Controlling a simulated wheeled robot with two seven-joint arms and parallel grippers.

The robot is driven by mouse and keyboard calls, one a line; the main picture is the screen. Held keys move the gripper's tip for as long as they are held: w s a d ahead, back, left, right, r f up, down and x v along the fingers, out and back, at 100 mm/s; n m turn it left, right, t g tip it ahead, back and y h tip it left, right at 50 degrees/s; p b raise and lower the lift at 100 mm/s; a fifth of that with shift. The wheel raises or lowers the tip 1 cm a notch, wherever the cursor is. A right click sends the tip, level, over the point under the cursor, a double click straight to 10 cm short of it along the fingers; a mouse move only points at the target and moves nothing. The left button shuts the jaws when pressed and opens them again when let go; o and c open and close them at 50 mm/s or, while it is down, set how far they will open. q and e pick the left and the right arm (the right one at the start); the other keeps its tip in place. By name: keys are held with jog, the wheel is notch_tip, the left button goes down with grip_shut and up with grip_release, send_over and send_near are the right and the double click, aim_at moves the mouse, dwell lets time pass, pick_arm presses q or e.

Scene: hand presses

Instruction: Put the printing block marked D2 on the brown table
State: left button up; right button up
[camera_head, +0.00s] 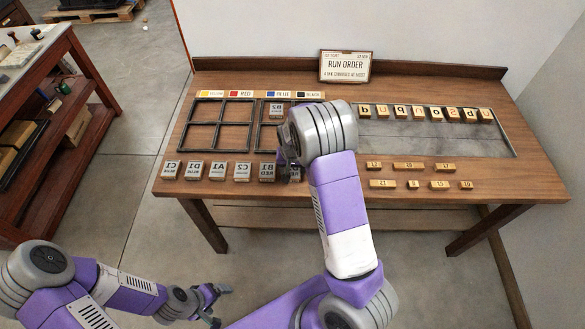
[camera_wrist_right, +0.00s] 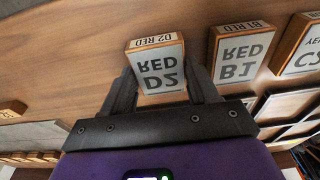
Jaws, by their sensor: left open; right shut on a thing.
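The printing block marked D2 (camera_wrist_right: 158,68) has a wooden body, a pale top reading D2 RED in mirrored letters, and a side label reading D2 RED. My right gripper (camera_wrist_right: 160,85) is shut on it, with one finger on each side. In the head view the D2 block (camera_head: 295,175) is mostly hidden behind my right arm, at the right end of the front row of blocks. The brown table (camera_head: 340,182) lies under it. I cannot tell whether the block touches the table. My left gripper (camera_head: 214,300) is open and empty, below and in front of the table.
The B1 block (camera_head: 267,172) is close to the left of D2, with several more blocks in that row. Dark frames (camera_head: 218,124) lie behind, one holding a block marked B2 (camera_head: 276,110). A tray of letter blocks (camera_head: 447,143) and small number blocks (camera_head: 410,166) are at right.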

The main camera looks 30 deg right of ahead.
jog(key=o, duration=1.1)
jog(key=shift+f, duration=0.1)
jog(key=shift+r, duration=0.35)
notch_tip(320, 180, up, 12)
jog(key=s+p, duration=0.1)
jog(key=p, duration=0.2)
jog(key=shift+s+a+f, duration=0.25)
jog(key=shift+s+a, duration=0.05)
jog(key=shift+a, duration=0.15)
